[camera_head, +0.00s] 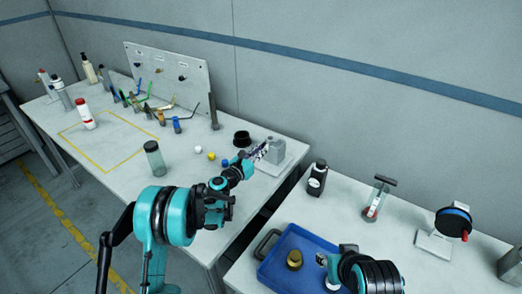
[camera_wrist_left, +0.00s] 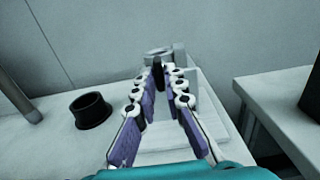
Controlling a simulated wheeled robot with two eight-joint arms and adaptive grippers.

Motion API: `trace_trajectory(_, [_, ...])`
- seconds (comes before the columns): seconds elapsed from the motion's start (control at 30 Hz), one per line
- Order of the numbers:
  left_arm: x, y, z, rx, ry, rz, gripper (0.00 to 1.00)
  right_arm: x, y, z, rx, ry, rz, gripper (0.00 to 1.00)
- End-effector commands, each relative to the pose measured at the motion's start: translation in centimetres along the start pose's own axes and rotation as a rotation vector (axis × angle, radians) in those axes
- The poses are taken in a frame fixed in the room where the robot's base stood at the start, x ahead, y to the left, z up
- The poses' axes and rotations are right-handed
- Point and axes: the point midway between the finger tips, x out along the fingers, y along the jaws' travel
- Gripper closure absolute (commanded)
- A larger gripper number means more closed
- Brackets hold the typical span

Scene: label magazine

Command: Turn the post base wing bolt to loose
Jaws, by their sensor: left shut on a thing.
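The post base (camera_head: 276,150), a grey block on a pale plate, stands at the right end of the left table. It also shows in the left wrist view, with its plate (camera_wrist_left: 215,115) under and behind the fingers. My left gripper (camera_head: 262,152) reaches it from the left. In the left wrist view its purple-padded fingers (camera_wrist_left: 159,72) converge on a small dark upright piece, which looks like the wing bolt (camera_wrist_left: 158,77), and are shut on it. The fingers hide most of the bolt, so its turn angle cannot be read. My right gripper (camera_head: 328,262) hangs over the blue tray, its jaws unclear.
A black ring (camera_head: 242,138) stands left of the post base, with small yellow and white balls nearby. The blue tray (camera_head: 296,238) sits on the right table. A dark bottle (camera_head: 317,178) stands behind it. A gap separates the two tables.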

Motion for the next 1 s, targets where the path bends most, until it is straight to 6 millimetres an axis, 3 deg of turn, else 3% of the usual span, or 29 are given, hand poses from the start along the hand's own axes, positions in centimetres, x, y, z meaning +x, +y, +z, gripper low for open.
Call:
trace_trajectory(0.57, [-0.01,-0.13,-0.12,0.002,0.001,-0.003,1.0,0.02,0.0,0.02,0.0,0.0,0.0,0.6])
trace_trajectory(0.6, [-0.01,-0.13,-0.12,0.002,0.001,-0.003,0.87,0.02,0.0,0.02,0.0,0.0,0.0,0.6])
trace_trajectory(0.67, [-0.01,-0.13,-0.11,0.001,0.001,-0.003,0.71,0.02,0.0,0.02,0.0,0.0,0.0,0.6])
trace_trajectory(1.0, [-0.21,-0.01,-0.03,0.0,0.0,0.0,0.71,0.01,0.0,0.01,0.0,0.0,0.0,0.6])
